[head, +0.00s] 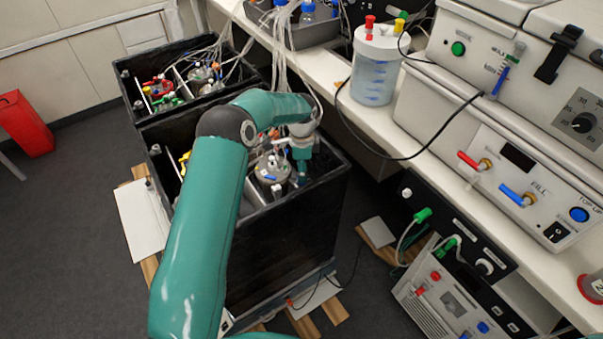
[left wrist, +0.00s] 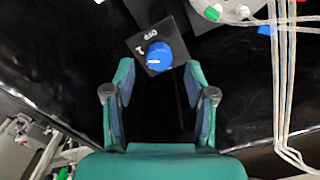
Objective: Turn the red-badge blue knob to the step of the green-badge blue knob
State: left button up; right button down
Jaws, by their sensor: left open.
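In the left wrist view a round blue knob (left wrist: 160,55) sits on a small black plate. It has a white mark at its left side, and "OFF" is lettered on the plate. No red or green badge shows beside it, so I cannot tell which knob it is. My left gripper (left wrist: 159,68) is open, its fingertips on either side of the knob's near edge, with no visible grip. In the head view my left gripper (head: 303,170) points down into the nearer black box (head: 285,235); the knob is hidden there. My right gripper is not in view.
A second black box (head: 130,85) with tubes and caps stands behind. Clear tubes hang close to the gripper at right in the wrist view (left wrist: 280,90). The white bench (head: 345,90) carries a bottle (head: 376,75) and instruments (head: 500,130).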

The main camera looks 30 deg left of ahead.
pick_arm(q)
jog(key=shift+f, duration=1.65)
grip_shut()
